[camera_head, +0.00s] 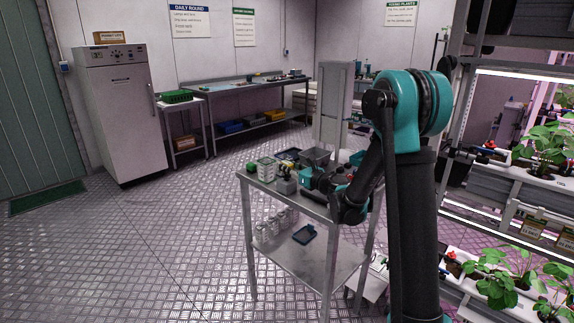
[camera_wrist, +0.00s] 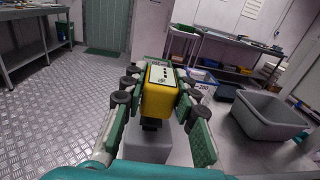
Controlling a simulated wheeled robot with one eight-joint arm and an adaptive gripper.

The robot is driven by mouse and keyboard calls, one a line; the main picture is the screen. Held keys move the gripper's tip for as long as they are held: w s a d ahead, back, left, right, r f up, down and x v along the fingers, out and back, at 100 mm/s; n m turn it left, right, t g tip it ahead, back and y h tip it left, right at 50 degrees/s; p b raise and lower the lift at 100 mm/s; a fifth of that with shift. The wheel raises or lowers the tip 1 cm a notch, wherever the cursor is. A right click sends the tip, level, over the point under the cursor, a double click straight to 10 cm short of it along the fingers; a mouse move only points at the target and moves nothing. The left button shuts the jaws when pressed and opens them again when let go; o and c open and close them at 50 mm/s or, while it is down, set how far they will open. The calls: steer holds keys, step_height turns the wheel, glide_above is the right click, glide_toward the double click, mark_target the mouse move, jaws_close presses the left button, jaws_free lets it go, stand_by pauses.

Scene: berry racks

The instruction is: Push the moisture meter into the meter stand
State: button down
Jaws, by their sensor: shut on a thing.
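The yellow moisture meter (camera_wrist: 157,104) with a pale face is between the two green-padded fingers of my gripper (camera_wrist: 158,92) in the wrist view. My gripper is shut on it. The meter's dark lower end sits just above or in the top of a light grey block, which looks like the meter stand (camera_wrist: 147,148). I cannot tell how deep the meter goes in. In the head view the grey stand (camera_head: 286,187) is on the metal cart (camera_head: 318,207), and the meter is small and partly hidden by my gripper there.
Planted racks (camera_head: 520,190) stand at right. The floor left of the cart is clear.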

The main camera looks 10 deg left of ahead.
steer(key=shift+f, duration=0.3)
steer(key=shift+f, duration=0.3)
steer(key=c, duration=1.1)
jaws_free()
steer(key=shift+o, duration=0.2)
steer(key=o, duration=0.4)
steer(key=shift+c, duration=0.2)
steer(key=shift+r, duration=0.1)
steer(key=shift+r, duration=2.95)
